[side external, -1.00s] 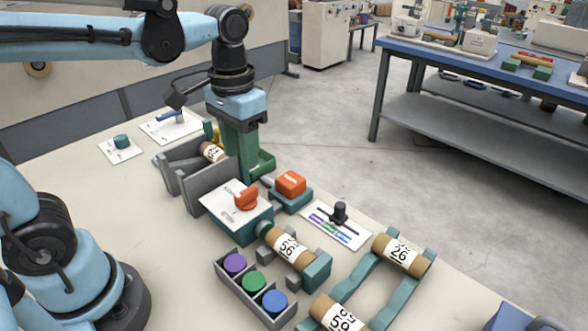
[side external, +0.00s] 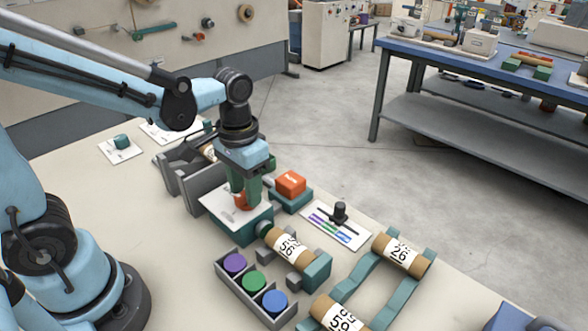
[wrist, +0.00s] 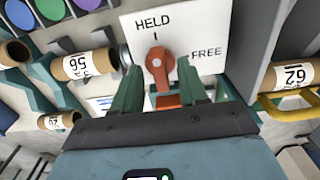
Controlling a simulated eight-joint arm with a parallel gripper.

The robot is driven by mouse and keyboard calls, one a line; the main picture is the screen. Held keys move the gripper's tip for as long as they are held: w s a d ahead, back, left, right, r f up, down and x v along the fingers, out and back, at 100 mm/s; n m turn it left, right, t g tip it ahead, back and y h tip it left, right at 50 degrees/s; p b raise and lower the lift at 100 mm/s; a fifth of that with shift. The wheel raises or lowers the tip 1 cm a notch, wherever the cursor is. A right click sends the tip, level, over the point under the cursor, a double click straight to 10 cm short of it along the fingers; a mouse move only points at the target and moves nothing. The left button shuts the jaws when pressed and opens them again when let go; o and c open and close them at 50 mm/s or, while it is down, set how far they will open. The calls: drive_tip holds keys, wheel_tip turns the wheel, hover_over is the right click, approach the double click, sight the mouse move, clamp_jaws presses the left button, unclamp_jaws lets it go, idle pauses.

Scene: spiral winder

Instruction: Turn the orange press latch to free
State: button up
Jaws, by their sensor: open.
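The orange press latch (wrist: 158,66) is on a white plate (wrist: 207,30) marked HELD and FREE. In the wrist view its upper end points at the HELD mark, and FREE is to its right. My gripper (wrist: 159,72) is open, with one green finger on each side of the latch. I cannot tell whether either finger touches it. In the side view the latch (side external: 241,202) shows low between the fingers and is partly hidden. The plate sits on a teal block (side external: 228,231).
A tube marked 56 (side external: 286,245) lies beside the latch block. An orange button block (side external: 290,184) stands just behind it. A tray (side external: 243,293) with purple, green and blue discs is in front. A slider panel (side external: 338,224) and a tube rack (side external: 411,275) are to the right.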

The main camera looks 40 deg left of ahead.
clamp_jaws()
drive_tip(key=shift+m, duration=0.4)
drive_tip(key=m, duration=0.3)
drive_tip(key=shift+m, duration=0.4)
drive_tip(key=m, duration=1.3)
drive_tip(key=shift+m, duration=0.3)
